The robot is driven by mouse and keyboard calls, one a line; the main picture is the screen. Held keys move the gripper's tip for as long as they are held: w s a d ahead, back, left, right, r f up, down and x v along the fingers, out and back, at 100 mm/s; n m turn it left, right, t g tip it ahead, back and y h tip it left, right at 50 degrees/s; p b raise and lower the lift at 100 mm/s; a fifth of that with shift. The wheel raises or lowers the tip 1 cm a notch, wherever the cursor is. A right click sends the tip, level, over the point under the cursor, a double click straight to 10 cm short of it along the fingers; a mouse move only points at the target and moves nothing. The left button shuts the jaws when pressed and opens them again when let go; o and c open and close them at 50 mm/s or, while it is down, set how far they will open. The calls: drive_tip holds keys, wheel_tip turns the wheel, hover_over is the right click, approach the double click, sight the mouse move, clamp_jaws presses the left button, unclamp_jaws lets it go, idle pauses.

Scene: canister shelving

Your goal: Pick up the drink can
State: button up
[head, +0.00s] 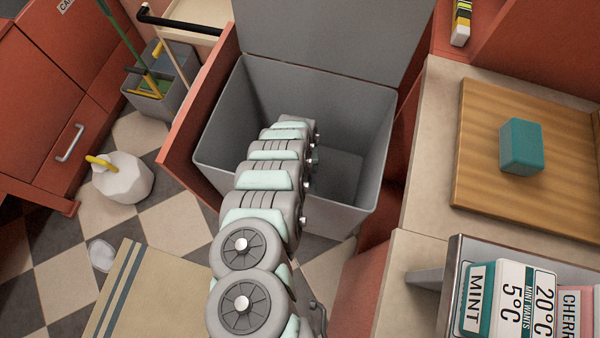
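I see no drink can that I can make out in the head view. My jointed arm runs from the bottom middle up into a large grey bin (360,110) with its lid raised. My gripper is not visible; the far end of the arm is hidden behind its own links, over or inside the bin. The part of the bin floor that shows on the right looks bare.
A wooden board (490,120) on the right counter carries a teal block (521,146). A metal-edged tray (447,290) of labelled packs stands at the lower right. A white jug (124,180), a grey caddy (165,105) and a striped mat (160,290) are on the checkered floor.

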drive_tip(key=f+b, duration=0.2)
drive_tip(key=f, duration=0.1)
drive_tip(key=f+b, duration=0.1)
drive_tip(key=shift+w+f, duration=0.25)
drive_tip(key=shift+f, duration=0.05)
drive_tip(key=shift+s+f, duration=0.1)
drive_tip(key=shift+f, duration=0.3)
drive_tip(key=shift+r, duration=0.1)
drive_tip(key=shift+c, duration=0.7)
drive_tip(key=c, duration=1.3)
drive_tip(key=shift+o, duration=0.2)
drive_tip(key=shift+r, duration=0.15)
